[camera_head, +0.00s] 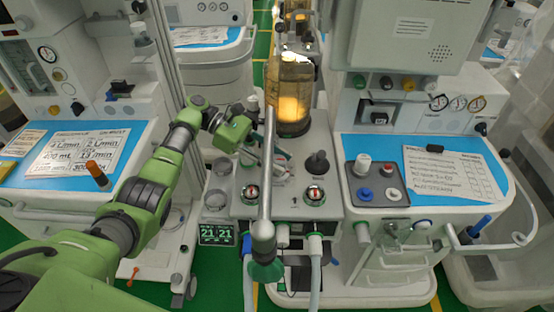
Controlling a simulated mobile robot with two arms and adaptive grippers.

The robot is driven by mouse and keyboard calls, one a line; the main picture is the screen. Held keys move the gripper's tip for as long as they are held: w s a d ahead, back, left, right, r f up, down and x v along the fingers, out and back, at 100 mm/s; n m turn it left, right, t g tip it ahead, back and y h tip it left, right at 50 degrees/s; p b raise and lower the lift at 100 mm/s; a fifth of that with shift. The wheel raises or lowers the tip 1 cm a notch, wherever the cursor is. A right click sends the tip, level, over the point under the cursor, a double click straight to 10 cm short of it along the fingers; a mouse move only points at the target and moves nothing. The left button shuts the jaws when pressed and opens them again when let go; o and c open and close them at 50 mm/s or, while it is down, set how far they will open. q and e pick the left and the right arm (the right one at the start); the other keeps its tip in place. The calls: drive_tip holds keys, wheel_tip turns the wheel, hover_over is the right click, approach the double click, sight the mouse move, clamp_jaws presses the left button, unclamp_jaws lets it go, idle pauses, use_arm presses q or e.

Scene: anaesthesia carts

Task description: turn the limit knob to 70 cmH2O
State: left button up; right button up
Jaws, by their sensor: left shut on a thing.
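My green left arm reaches in from the lower left to the middle unit. Its gripper (257,152) is at the upper left of this unit, beside the upright metal pole. It is shut on a small part there, most likely the limit knob, which is mostly hidden by the fingers and the pole. I cannot read a scale or a 70 mark. A black knob (317,161) stands free on the same unit, right of the pole. My right gripper is not in view.
The metal pole (266,190) rises close beside my gripper. An amber canister (291,95) stands behind it. A display (216,235) reads 21 21. Carts with blue mats stand on the left (130,140) and right (490,175), leaving narrow gaps. Hoses hang below the unit.

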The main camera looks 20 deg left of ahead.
use_arm(q)
drive_tip(key=shift+s+d+f, duration=0.1)
drive_tip(key=o, duration=1.1)
drive_tip(key=v, duration=0.7)
